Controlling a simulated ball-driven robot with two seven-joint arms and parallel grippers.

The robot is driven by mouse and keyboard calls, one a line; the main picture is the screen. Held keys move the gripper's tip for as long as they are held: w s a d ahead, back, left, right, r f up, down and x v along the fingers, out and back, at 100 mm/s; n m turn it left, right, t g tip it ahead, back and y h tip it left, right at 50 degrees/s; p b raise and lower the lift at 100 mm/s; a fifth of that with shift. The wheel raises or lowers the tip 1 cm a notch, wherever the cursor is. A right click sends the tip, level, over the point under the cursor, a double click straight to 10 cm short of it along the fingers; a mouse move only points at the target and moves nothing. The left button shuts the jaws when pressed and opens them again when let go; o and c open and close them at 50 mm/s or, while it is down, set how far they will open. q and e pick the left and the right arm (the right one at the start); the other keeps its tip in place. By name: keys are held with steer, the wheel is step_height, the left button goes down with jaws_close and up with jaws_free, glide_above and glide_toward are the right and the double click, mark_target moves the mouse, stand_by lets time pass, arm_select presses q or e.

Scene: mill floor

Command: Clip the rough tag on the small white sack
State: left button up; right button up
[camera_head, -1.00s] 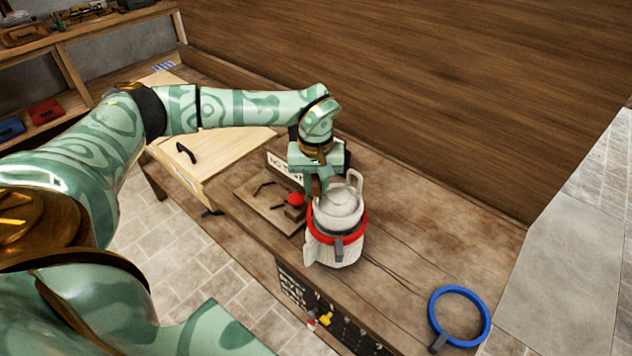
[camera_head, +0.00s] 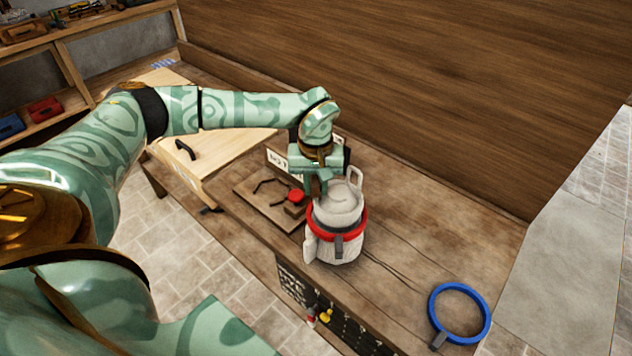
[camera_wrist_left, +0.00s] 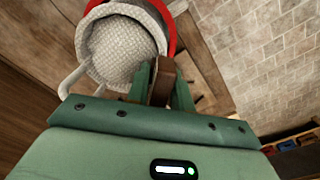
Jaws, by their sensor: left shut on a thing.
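The small white sack (camera_head: 343,253) stands upright on the wooden bench, with ear-like loops at its top. A red ring (camera_head: 350,236) with a grey tab goes around its upper part. In the left wrist view, the sack's woven white top (camera_wrist_left: 122,50) is at upper left. My left gripper (camera_head: 313,190) is at the sack's top left edge, pointing down. It is shut on a brown piece, seen between the fingers in the wrist view (camera_wrist_left: 162,80); this looks like the rough tag. I cannot tell whether it touches the sack. My right gripper is out of view.
A wooden tray (camera_head: 248,188) with dark pieces and a red knob (camera_head: 295,195) lies left of the sack. A small sign (camera_head: 277,160) stands behind it. A blue ring (camera_head: 432,305) lies at the bench's near right end. The bench between sack and blue ring is mostly clear.

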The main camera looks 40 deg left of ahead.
arm_select(q)
steer(key=shift+f+b, duration=0.4)
steer(key=shift+f, duration=0.85)
steer(key=o, duration=1)
steer(key=shift+o, duration=0.2)
steer(key=shift+r, duration=0.15)
step_height(320, 180, up, 16)
steer(key=p, duration=0.2)
